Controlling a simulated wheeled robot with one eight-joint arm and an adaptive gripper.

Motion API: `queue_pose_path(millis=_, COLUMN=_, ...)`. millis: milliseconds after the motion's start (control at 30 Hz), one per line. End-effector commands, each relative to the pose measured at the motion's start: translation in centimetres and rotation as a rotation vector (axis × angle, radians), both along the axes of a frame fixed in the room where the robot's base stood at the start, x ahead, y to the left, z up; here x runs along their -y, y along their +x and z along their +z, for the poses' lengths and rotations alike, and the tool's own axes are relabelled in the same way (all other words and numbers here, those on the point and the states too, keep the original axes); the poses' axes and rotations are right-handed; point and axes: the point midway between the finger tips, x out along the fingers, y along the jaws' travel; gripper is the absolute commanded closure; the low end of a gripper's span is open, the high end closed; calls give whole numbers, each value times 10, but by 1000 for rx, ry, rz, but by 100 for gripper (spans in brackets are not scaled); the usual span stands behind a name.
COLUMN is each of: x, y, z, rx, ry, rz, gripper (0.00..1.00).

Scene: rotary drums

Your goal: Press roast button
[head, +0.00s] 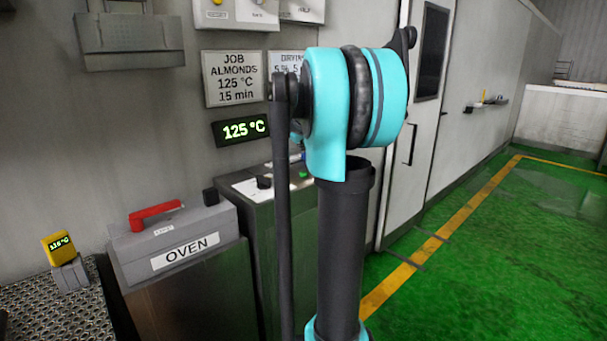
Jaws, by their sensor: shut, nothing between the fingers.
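A dark control cabinet (262,215) stands right of the oven, against the wall.
A green display (240,130) reads 125 °C, below a job sign (234,78) for almonds, 125 °C, 15 min. The grey OVEN box (180,250) has a red handle (155,214). A yellow thermometer (58,246) stands left. Green floor (480,250) is clear at right.

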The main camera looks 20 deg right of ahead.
Motion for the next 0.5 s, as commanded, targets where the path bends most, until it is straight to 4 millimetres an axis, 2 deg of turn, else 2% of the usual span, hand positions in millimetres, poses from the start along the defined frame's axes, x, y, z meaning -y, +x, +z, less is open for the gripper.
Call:
queue_pose_path(millis=300, x=0, y=0, z=-42, rx=0, ry=0, rz=0, gripper=100)
queue_pose_path(millis=500, x=0, y=0, z=-59, rx=0, ry=0, rz=0, gripper=100)
